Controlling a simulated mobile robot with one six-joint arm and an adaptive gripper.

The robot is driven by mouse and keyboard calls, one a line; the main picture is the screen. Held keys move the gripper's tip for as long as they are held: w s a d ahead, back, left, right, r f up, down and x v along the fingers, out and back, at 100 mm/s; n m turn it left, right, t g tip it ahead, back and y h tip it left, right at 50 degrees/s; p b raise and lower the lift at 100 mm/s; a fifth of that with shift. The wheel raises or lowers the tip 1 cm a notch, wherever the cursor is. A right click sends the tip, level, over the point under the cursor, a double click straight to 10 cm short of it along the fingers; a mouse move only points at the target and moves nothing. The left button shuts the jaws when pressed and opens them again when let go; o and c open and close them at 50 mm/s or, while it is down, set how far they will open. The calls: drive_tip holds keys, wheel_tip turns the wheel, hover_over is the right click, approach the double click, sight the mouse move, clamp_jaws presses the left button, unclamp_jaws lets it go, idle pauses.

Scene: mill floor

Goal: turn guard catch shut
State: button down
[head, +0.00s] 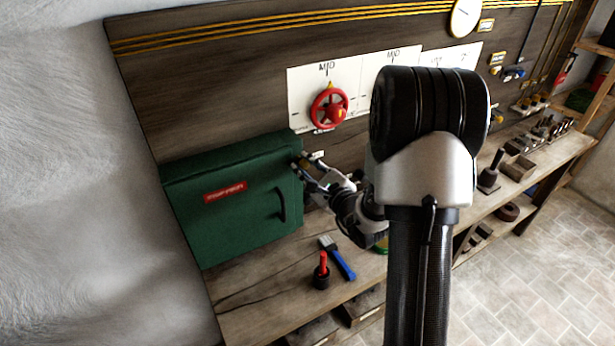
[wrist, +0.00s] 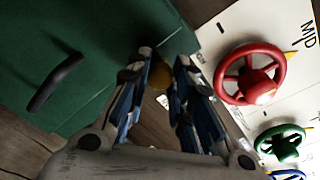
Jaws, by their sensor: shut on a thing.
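The green guard box (head: 235,225) stands against the board at the left, with a red label (head: 224,192) and a dark handle (head: 282,204). Its door looks closed. My gripper (head: 301,170) is at the box's right edge. In the wrist view my gripper (wrist: 170,75) has its fingers on either side of a small brass knob (wrist: 159,76), which I take for the guard catch. The gripper is shut on it. The fingers hide most of the catch, so I cannot tell which way it is turned.
A red handwheel (head: 329,106) is on the board right of the box; a green handwheel (wrist: 281,143) shows below it in the wrist view. A blue-handled brush (head: 338,258) and a red-handled tool in a dark holder (head: 321,272) are on the bench below.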

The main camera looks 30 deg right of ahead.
drive_tip(key=shift+n+b, duration=0.6)
drive_tip(key=shift+b, duration=0.1)
drive_tip(key=c, duration=1.4)
unclamp_jaws()
drive_tip(key=shift+s, duration=0.1)
drive_tip(key=s, duration=0.7)
drive_tip(key=shift+s+r, duration=0.2)
drive_tip(key=shift+r, duration=0.2)
drive_tip(key=shift+d, duration=0.1)
